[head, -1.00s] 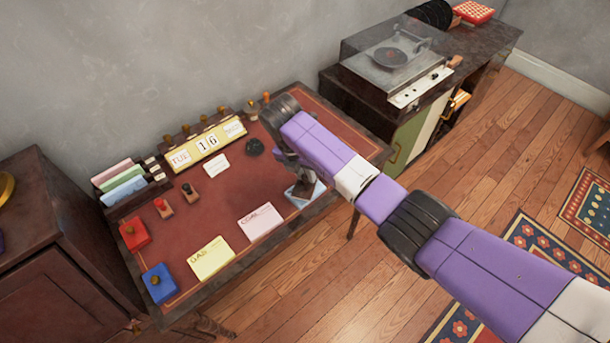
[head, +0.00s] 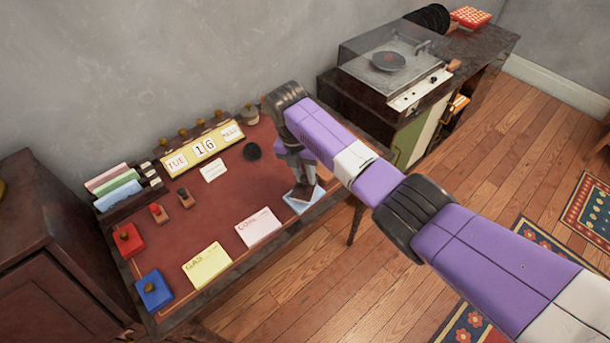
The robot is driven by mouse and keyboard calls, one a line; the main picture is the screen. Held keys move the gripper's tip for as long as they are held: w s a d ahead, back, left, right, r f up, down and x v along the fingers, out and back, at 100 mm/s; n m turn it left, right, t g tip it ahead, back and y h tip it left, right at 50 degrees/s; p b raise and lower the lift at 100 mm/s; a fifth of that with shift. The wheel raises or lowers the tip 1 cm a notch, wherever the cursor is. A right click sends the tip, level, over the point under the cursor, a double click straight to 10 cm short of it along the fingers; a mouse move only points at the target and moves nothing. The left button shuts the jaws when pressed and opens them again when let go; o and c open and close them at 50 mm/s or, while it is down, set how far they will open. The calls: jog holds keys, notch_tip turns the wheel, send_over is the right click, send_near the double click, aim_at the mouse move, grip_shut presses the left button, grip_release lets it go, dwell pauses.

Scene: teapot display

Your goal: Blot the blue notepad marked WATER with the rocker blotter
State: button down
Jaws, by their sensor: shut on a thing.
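The blue notepad (head: 314,199) lies at the right end of the desk, partly hidden under my gripper and what it holds; its marking cannot be read. My gripper (head: 302,178) points down over the notepad and is shut on the rocker blotter (head: 303,191), a small dark brown piece. The blotter is at the notepad's left part; whether it touches the paper cannot be told for sure. My arm reaches in from the right and covers the desk's far right corner.
Red (head: 128,239) and blue (head: 154,289) knobbed boxes, two stamps, a card rack (head: 116,188) and a calendar (head: 203,148) stand farther left and back.

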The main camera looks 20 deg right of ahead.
jog(key=shift+s+a+t+h+p, duration=0.5)
jog(key=shift+s+t+h+p, duration=0.25)
jog(key=shift+p, duration=1.75)
jog(key=shift+s+a+r+t+h+p, duration=0.1)
jog(key=shift+s+a+t+h+p, duration=0.15)
jog(key=shift+t+h+p, duration=0.4)
jog(key=shift+s+a+t+h+p, duration=0.15)
jog(key=shift+t+p, duration=0.25)
jog(key=shift+p, duration=0.55)
jog(key=shift+w+d+g+y, duration=0.15)
jog(key=shift+w+g+y, duration=0.2)
jog(key=shift+g, duration=0.05)
jog(key=shift+w+d+g+y+b, duration=0.25)
jog(key=shift+g+y+b, duration=0.2)
jog(key=shift+b, duration=0.2)
jog(key=shift+f, duration=0.2)
jog(key=shift+w+d+g+y+b, duration=0.5)
jog(key=shift+g+y+b, duration=0.35)
jog(key=shift+b, duration=1.25)
jog(key=shift+s+a+r+h+p, duration=0.1)
jog(key=shift+s+a+h+p, duration=0.3)
jog(key=shift+p, duration=1)
